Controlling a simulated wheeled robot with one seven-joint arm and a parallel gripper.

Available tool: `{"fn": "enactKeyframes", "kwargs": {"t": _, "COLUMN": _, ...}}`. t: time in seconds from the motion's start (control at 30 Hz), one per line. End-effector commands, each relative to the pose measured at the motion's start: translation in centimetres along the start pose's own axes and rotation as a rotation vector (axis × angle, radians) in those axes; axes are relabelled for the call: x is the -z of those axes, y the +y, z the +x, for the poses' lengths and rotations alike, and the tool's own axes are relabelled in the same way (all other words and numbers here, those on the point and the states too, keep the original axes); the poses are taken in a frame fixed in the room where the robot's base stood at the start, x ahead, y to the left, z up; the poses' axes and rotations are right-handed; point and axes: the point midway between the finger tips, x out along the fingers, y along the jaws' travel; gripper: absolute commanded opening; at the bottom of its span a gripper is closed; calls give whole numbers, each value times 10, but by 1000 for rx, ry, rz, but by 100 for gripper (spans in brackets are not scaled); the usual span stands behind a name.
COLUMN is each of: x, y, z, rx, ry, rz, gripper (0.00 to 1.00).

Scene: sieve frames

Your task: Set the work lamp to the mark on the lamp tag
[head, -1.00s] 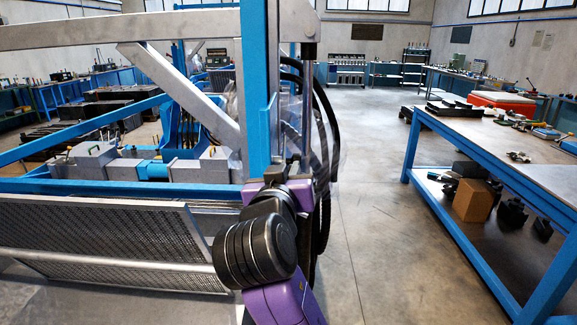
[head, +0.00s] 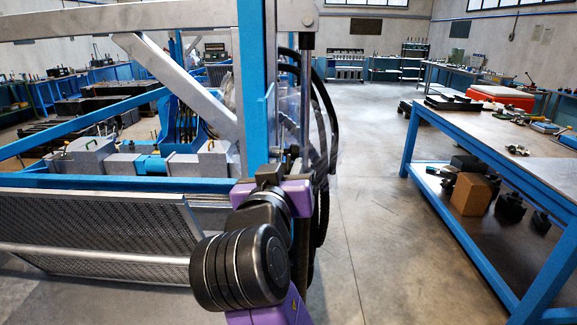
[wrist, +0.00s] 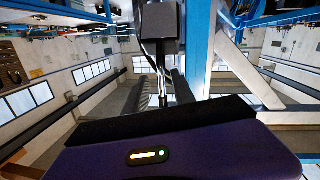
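I cannot make out a work lamp or a lamp tag in either view. In the head view my purple and black arm reaches up beside the blue upright post (head: 252,85) of a large machine. The end of my gripper is mostly hidden there, close to the post and to a vertical grey rod (head: 306,100). Whether it touches either I cannot tell.
The machine's perforated metal panel (head: 90,225) lies left of my arm. Black hoses (head: 326,130) hang just right of the post. A blue-framed workbench (head: 470,128) stands at right, with an orange box (head: 503,97) on it. Bare concrete floor (head: 372,200) lies between.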

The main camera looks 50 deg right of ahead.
Motion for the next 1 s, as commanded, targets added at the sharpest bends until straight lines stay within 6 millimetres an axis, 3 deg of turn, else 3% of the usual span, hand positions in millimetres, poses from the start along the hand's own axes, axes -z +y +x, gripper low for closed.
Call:
{"fn": "enactKeyframes", "kwargs": {"t": 0.1, "x": -1, "y": -1, "z": -17, "rx": 3, "ry": 1, "rz": 1, "gripper": 31}}
{"fn": "enactKeyframes", "kwargs": {"t": 0.3, "x": 0, "y": 1, "z": -30, "rx": -1, "ry": 0, "rz": 0, "gripper": 31}}
{"fn": "enactKeyframes", "kwargs": {"t": 0.87, "x": 0, "y": 1, "z": -30, "rx": -2, "ry": -1, "rz": -1, "gripper": 31}}
{"fn": "enactKeyframes", "kwargs": {"t": 1.0, "x": 12, "y": -3, "z": -30, "rx": 16, "ry": 49, "rz": -12, "gripper": 31}}
